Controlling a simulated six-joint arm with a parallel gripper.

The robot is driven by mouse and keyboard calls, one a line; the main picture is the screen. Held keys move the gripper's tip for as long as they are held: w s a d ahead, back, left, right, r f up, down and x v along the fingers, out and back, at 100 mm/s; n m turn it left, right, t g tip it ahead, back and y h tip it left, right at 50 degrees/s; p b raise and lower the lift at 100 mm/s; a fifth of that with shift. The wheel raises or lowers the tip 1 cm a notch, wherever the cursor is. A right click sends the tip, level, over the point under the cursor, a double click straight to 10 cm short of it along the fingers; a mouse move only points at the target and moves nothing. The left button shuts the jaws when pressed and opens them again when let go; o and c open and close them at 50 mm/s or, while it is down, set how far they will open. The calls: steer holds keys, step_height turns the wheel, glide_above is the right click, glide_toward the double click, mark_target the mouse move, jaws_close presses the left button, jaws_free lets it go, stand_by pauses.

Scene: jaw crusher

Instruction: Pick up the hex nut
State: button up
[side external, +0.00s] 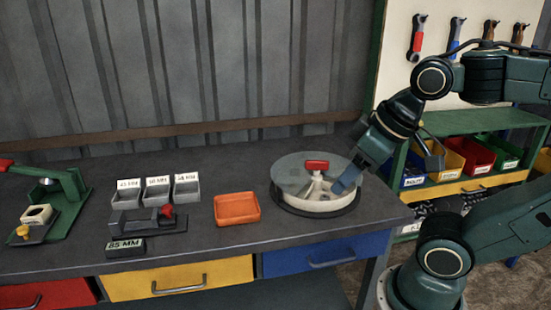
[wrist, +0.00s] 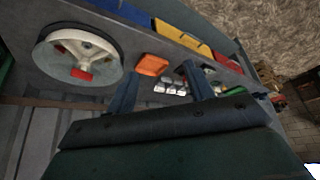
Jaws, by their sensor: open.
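I cannot make out a hex nut for certain in either view. My gripper (side external: 346,181) is at the right side of a round, pale drum (side external: 318,204) with a grey partial cover and a red handle (side external: 316,165). In the wrist view, my gripper (wrist: 159,68) shows two blue-grey fingers spread apart with nothing between them. The drum also shows there at the upper left (wrist: 67,62), off to the side of the fingers. Whether the fingers touch the drum is unclear, and much of the drum's inside is hidden.
An empty-looking orange tray (side external: 237,208) lies left of the drum. Several small labelled grey bins (side external: 157,196) stand beyond it, behind a dark fixture (side external: 148,221) with a red knob. A green press (side external: 66,199) is at the far left. Shelved coloured bins (side external: 443,160) stand at the right.

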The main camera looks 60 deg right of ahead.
steer(key=shift+w, duration=0.1)
steer(key=m+g, duration=0.6)
steer(key=m, duration=0.9)
glide_above(325, 198)
step_height(325, 198, down, 10)
steer(key=shift+w+d+f, duration=0.15)
steer(key=shift+d, duration=0.55)
steer(key=shift+f, duration=0.1)
steer(key=shift+f, duration=4.25)
steer(key=shift+f, duration=0.1)
